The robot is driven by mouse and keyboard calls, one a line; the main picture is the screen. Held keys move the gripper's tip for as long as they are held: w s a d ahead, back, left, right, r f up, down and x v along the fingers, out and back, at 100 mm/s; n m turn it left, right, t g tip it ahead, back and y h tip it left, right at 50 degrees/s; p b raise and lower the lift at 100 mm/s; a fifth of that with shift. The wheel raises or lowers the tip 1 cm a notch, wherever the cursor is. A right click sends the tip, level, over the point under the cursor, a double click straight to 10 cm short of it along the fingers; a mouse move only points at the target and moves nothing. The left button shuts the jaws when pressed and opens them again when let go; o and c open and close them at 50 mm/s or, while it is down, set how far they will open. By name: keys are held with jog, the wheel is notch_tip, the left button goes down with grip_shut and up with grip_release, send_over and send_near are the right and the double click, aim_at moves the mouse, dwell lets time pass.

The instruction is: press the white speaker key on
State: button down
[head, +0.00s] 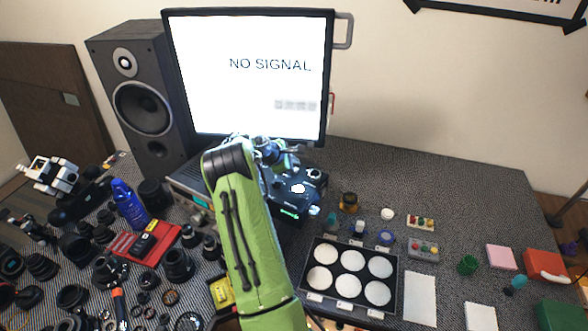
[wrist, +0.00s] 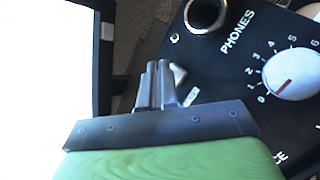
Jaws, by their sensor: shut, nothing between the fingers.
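My gripper (wrist: 158,72) is shut and empty, its two grey fingers together in the wrist view. A small pale lever (wrist: 179,73), which looks like the white speaker key, stands just right of the fingertips; I cannot tell whether they touch or which way it is set. It is at the edge of a black panel (wrist: 225,75) marked PHONES, with a small, partly hidden label below it. In the head view the black unit (head: 311,178) sits behind my green arm; my wrist is over its left side, and the key and fingertips cannot be made out.
A white numbered knob (wrist: 292,74) and a headphone socket (wrist: 205,14) are on the panel. The monitor (head: 248,75) reading NO SIGNAL stands close behind, with a speaker (head: 145,100) to its left. Lens parts crowd the left; a six-disc tray (head: 312,300) lies in front.

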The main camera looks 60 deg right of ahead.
jog(key=shift+f, duration=0.15)
jog(key=shift+f+b, duration=0.3)
jog(key=shift+f, duration=0.05)
jog(key=shift+r, duration=0.1)
dwell(0.3)
jog(key=shift+r+p, duration=0.4)
notch_tip(320, 180, up, 6)
jog(key=p, duration=0.4)
dwell(0.3)
